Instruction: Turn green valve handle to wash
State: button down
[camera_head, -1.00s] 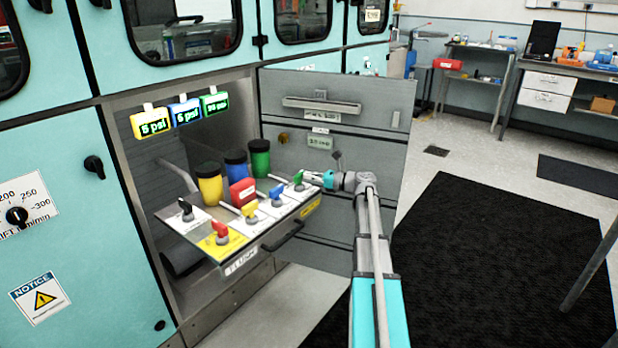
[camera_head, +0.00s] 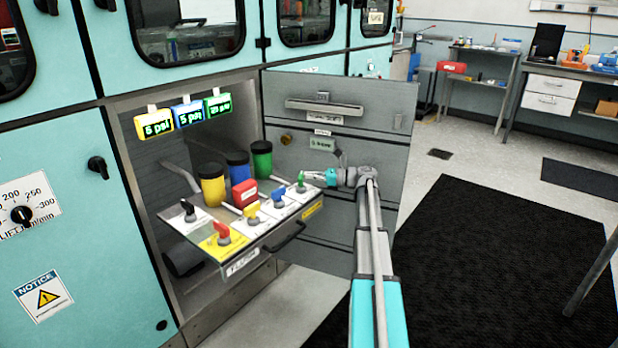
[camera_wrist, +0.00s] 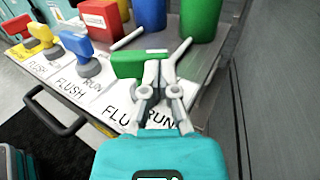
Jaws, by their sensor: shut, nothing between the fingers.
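The green valve handle (camera_head: 301,182) stands at the right end of the pulled-out valve panel. In the wrist view the green handle (camera_wrist: 128,64) points left, with a white label reading FLUSH and RUN below it. My gripper (camera_head: 308,177) is at this handle; in the wrist view its fingertips (camera_wrist: 168,62) are shut with nothing between them, close against the right end of the handle. The fingers hide part of the valve's base. I cannot tell for certain whether they touch it. No label reading wash is legible here.
Blue (camera_head: 278,195), yellow (camera_head: 252,212), red (camera_head: 222,231) and black (camera_head: 188,209) valve handles line the panel. Several coloured bottles and a red box (camera_head: 244,192) stand behind. The open grey cabinet door (camera_head: 370,120) is close to my arm on the right.

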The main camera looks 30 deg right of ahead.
aim_at(303, 173)
jog(key=shift+w+a, duration=0.2)
jog(key=shift+w, duration=0.65)
jog(key=shift+w+a, duration=0.1)
jog(key=shift+w, duration=0.15)
jog(key=shift+w+a, duration=0.25)
jog(key=shift+w, duration=0.05)
dwell(0.3)
jog(key=v, duration=0.7)
jog(key=shift+s+d, duration=0.15)
jog(key=shift+s, duration=0.05)
jog(key=shift+f, duration=0.1)
dwell(0.5)
